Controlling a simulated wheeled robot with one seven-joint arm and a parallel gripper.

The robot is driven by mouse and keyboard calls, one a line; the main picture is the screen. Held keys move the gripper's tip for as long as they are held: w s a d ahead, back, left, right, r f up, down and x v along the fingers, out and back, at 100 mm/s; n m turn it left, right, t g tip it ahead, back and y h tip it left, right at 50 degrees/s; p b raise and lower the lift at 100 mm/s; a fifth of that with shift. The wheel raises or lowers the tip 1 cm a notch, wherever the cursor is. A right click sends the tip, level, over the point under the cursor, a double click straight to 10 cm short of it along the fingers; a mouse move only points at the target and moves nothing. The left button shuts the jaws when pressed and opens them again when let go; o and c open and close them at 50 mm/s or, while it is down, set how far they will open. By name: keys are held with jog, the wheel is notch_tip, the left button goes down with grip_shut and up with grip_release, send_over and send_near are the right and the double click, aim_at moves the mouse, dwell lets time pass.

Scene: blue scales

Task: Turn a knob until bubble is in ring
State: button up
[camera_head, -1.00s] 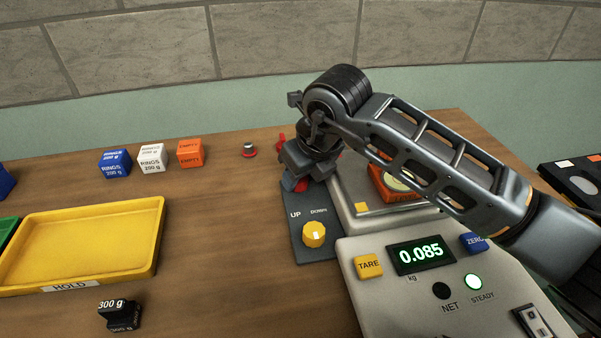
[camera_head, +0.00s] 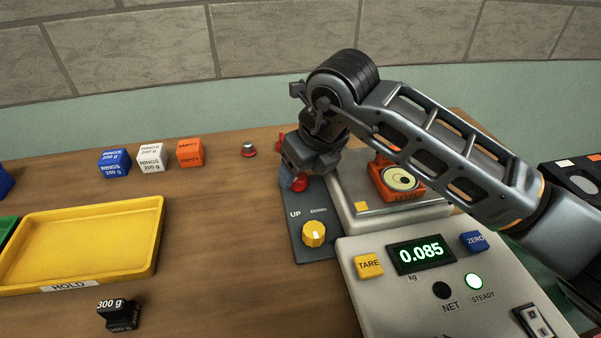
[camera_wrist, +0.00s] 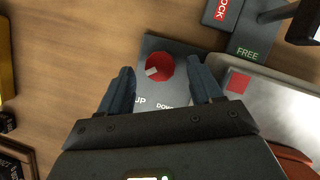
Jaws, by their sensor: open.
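A red knob (camera_head: 299,184) with a pale pointer mark sits on the dark UP/DOWN panel (camera_head: 315,253). A yellow knob (camera_head: 314,234) is on the same panel, nearer the front. My gripper (camera_head: 292,182) points down over the red knob. In the wrist view my gripper (camera_wrist: 160,65) is open, one finger on each side of the red knob (camera_wrist: 158,71); contact cannot be told. The orange level (camera_head: 400,195) with a round pale vial (camera_head: 400,179) stands on the scale pan, partly behind my arm. The bubble's place in the ring is too small to tell.
The scale (camera_head: 390,294) reads 0.085 with its STEADY light lit. A yellow tray (camera_head: 85,245) and a black 300 g weight (camera_head: 120,315) are at left. Three cubes stand behind. In the wrist view a LOCK/FREE part (camera_wrist: 235,38) lies beyond the panel.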

jog(key=v, duration=0.6)
jog(key=shift+b, duration=0.3)
jog(key=shift+f, duration=0.1)
